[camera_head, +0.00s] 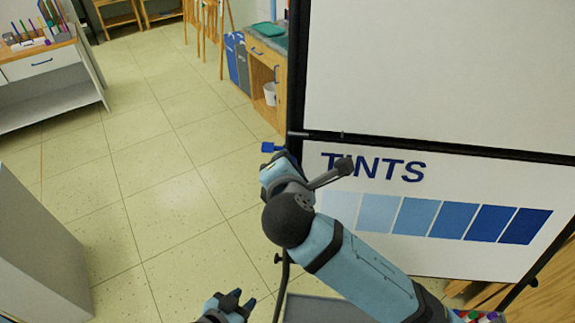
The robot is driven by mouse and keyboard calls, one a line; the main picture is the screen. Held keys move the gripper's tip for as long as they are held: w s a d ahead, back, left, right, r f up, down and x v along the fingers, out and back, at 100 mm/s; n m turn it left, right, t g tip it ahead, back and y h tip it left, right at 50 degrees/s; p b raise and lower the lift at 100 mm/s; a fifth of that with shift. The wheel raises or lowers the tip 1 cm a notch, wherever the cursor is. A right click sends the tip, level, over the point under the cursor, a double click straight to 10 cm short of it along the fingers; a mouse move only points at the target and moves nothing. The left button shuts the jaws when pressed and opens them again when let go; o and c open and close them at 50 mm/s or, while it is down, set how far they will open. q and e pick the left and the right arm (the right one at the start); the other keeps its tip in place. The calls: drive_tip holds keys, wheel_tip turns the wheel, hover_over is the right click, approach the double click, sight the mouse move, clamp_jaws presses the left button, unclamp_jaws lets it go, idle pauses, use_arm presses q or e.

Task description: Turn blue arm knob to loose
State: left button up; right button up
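A small dark-blue knob (268,147) sticks out to the left of the black frame of a white board, near the frame's crossbar (430,147). My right arm comes in from the lower right, in front of the board. Its hand (279,172) is just below and right of the knob in the picture. The wrist hides its fingertips, so I cannot tell whether they touch the knob. My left gripper (233,299) is low in the view, well below the knob; its dark fingers look apart and nothing shows between them.
The lower panel (440,255) reads "TINTS" over a row of blue swatches. A grey cabinet (35,240) stands at the left. A white shelf table (45,85) with pencils and a wooden counter (262,60) are farther back. Tiled floor (130,170) between them is clear.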

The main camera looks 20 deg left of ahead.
use_arm(q)
drive_tip(key=shift+w+r, duration=0.1)
drive_tip(key=shift+r, duration=0.05)
idle(0.4)
use_arm(e)
drive_tip(key=o, duration=0.9)
drive_tip(key=shift+w, duration=0.1)
use_arm(q)
drive_tip(key=shift+w, duration=0.1)
drive_tip(key=f+b, duration=0.1)
drive_tip(key=b, duration=0.1)
drive_tip(key=shift+w+f+m+b, duration=0.15)
drive_tip(key=shift+f+m+b, duration=0.1)
drive_tip(key=shift+m+b, duration=0.05)
use_arm(e)
drive_tip(key=v, duration=1.3)
drive_tip(key=shift+s+d+r, duration=0.15)
drive_tip(key=shift+s, duration=0.2)
use_arm(q)
drive_tip(key=shift+d, duration=0.1)
